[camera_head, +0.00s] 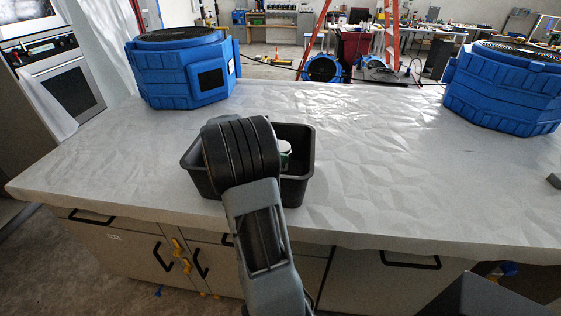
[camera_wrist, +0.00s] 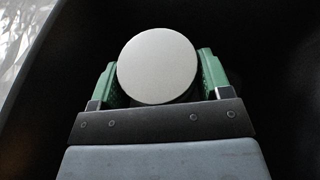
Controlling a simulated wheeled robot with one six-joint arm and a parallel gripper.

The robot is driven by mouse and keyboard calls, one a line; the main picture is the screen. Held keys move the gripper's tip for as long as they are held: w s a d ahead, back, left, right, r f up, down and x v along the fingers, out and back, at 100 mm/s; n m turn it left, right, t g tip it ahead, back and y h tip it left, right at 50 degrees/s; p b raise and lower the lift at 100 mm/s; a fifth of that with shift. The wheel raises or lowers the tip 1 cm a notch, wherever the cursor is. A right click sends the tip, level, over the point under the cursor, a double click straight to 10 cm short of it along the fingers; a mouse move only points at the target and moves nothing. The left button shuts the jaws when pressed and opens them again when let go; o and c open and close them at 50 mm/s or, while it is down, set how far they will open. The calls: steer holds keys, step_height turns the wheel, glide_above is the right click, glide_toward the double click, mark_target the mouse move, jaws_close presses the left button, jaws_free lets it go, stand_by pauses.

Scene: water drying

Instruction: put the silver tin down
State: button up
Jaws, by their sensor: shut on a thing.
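The silver tin (camera_wrist: 157,68) shows in the wrist view as a pale round lid between the two green fingers of my gripper (camera_wrist: 157,82). My gripper is shut on it. The dark inside of a black bin surrounds the tin and the fingers in that view. In the head view the black bin (camera_head: 299,190) stands on the covered counter, and my arm hides its left and middle part. A small bit of the tin (camera_head: 285,147) and a green finger show inside the bin, right of my arm. Whether the tin touches the bin floor cannot be told.
The counter (camera_head: 400,170) has a crinkled pale sheet over it, with free room right of the bin. Blue drying machines stand at the back left (camera_head: 180,70) and far right (camera_head: 505,88). A small dark object (camera_head: 555,180) lies at the right edge.

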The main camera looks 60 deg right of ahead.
steer(key=shift+s+d+f, duration=0.15)
steer(key=shift+s+f, duration=0.05)
steer(key=shift+f, duration=0.05)
step_height(320, 180, down, 3)
steer(key=shift+s+d+r+p, duration=0.1)
steer(key=shift+s+p, duration=0.05)
steer(key=shift+p, duration=0.35)
steer(key=shift+f, duration=0.35)
steer(key=shift+f+b, duration=0.25)
steer(key=shift+b, duration=0.1)
steer(key=o, duration=1.2)
steer(key=shift+r, duration=0.1)
steer(key=shift+r+p, duration=0.25)
steer(key=shift+p, duration=0.2)
steer(key=b+v, duration=0.1)
steer(key=v, duration=0.6)
steer(key=shift+a+f+b, duration=0.1)
steer(key=shift+a+b, duration=0.15)
steer(key=shift+b, duration=0.1)
